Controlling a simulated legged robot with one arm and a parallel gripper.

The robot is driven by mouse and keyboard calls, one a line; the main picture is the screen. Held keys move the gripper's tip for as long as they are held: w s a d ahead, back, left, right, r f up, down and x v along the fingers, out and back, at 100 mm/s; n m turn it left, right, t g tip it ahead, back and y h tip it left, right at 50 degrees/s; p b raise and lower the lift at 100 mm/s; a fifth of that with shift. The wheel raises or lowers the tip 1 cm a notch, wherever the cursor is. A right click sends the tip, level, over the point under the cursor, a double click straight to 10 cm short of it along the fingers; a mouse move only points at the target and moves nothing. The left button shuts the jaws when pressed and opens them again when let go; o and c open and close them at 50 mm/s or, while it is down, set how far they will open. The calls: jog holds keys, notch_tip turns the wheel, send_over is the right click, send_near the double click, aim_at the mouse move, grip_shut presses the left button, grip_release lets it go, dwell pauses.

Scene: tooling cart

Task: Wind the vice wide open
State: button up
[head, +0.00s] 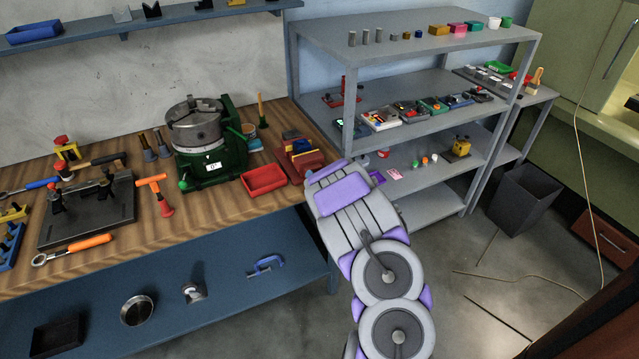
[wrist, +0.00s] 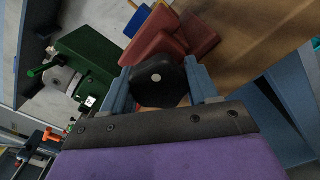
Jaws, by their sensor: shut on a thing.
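My gripper (wrist: 160,82) shows in the wrist view with its two blue fingers on either side of a round black knob (wrist: 159,88) with a pale centre dot. It is shut on this knob. What the knob is fixed to is hidden behind it. I cannot clearly make out the vice's jaws or how far apart they stand. In the head view my arm covers the gripper and the knob, near the bench's right end.
A green machine with a grey chuck (head: 195,125) stands on the wooden bench, left of a red tray (head: 264,180) and a red holder (head: 303,161). The green machine also shows in the wrist view (wrist: 90,52). A grey shelf rack (head: 415,62) stands at right.

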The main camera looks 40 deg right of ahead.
jog(key=shift+a+f, duration=0.1)
jog(key=shift+f, duration=0.1)
jog(key=o, duration=1)
jog(key=shift+w, duration=0.1)
